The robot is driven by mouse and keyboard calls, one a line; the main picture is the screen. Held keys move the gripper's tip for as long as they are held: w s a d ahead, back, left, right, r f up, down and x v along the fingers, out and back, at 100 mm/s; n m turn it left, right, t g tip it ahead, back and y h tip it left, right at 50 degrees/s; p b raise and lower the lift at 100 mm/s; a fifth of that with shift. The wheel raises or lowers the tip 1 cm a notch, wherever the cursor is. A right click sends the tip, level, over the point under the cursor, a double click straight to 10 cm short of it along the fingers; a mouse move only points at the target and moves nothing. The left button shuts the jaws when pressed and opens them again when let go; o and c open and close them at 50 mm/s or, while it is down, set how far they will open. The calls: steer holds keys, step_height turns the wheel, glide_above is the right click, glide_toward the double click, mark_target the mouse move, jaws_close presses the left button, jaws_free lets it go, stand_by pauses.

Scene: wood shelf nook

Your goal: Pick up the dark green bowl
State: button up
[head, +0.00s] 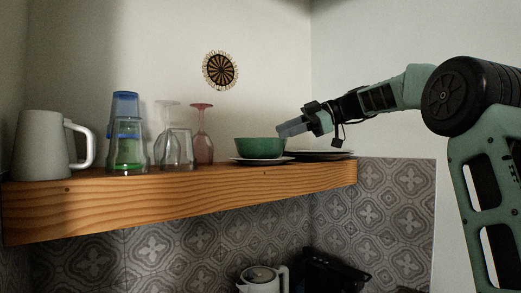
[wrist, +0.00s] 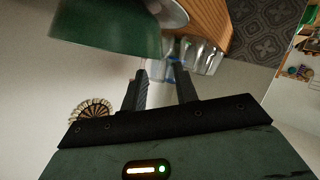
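The dark green bowl (head: 260,147) stands upright on a white plate (head: 262,160) near the right end of the wooden shelf. My gripper (head: 283,130) is at the bowl's right side, level with its rim or slightly above. In the wrist view the bowl (wrist: 110,28) fills the upper left, beyond the fingertips. My gripper's two fingers (wrist: 163,82) are apart with nothing between them. Whether a finger touches the bowl cannot be told.
The shelf (head: 180,195) also holds a white pitcher (head: 42,146), stacked glasses (head: 126,135), clear glasses (head: 176,150) and a pink glass (head: 202,135) to the left. Dark plates (head: 318,156) lie right of the bowl. A round ornament (head: 220,70) hangs on the wall. A kettle (head: 260,280) stands below.

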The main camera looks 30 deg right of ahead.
mark_target(266, 139)
steer(key=p+x, duration=0.3)
steer(key=x, duration=0.2)
steer(key=shift+w+a+f+p, duration=0.1)
steer(key=shift+w+a+p, duration=0.1)
steer(key=shift+w+p, duration=0.15)
steer(key=shift+w+a+f, duration=0.1)
steer(key=shift+a+f, duration=0.1)
steer(key=shift+f, duration=0.05)
steer(key=shift+c, duration=0.3)
jaws_close()
